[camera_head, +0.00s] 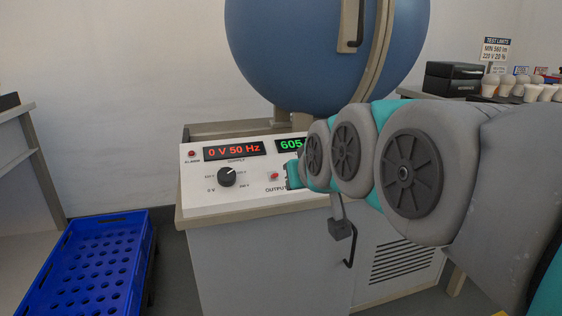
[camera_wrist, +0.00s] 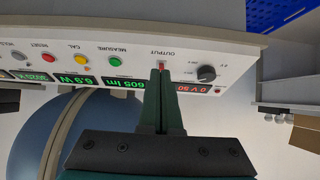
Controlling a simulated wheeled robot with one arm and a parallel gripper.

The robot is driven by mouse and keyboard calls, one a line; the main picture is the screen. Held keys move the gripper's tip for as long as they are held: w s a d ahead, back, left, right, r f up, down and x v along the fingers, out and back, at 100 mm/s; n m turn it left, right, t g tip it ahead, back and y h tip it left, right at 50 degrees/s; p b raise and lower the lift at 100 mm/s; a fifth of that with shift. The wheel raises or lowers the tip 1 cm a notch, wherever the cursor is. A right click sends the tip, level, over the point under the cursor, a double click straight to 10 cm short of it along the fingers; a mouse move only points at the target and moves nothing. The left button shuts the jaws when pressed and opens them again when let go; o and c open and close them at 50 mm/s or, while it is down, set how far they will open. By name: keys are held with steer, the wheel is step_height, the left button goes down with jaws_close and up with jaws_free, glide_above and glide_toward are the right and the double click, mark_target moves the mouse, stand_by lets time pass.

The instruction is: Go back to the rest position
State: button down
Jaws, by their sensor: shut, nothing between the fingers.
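My gripper (camera_wrist: 161,75) is shut and empty. In the wrist view, which is upside down, its dark fingertips point at the red OUTPUT button (camera_wrist: 162,66) on the white control panel (camera_wrist: 135,52). I cannot tell whether they touch it. In the head view my arm reaches in from the right and covers the right part of the panel (camera_head: 212,197). The red OUTPUT button (camera_head: 273,175) shows there, left of the arm's end. The supply display (camera_head: 235,150) reads 0 V 50 Hz. The knob (camera_head: 227,177) sits below it.
A large blue sphere (camera_head: 300,50) stands behind the panel. A blue perforated crate (camera_head: 85,262) is at lower left. A black box (camera_head: 452,80) and several white bulbs (camera_head: 505,86) stand on the right bench. Open floor shows between crate and cabinet.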

steer(key=s+d+f+m+g+h+p, duration=0.2)
steer(key=s+d+f+g+p, duration=0.45)
steer(key=s+f, duration=0.65)
steer(key=s+d+f+g, duration=0.2)
steer(key=s, duration=0.5)
steer(key=s+d+f+m+g, duration=0.1)
steer(key=s+d+f+g, duration=0.1)
steer(key=s, duration=0.6)
steer(key=shift+d+f+g+h+p, duration=0.4)
steer(key=shift+d+g, duration=0.3)
steer(key=shift+g, duration=0.15)
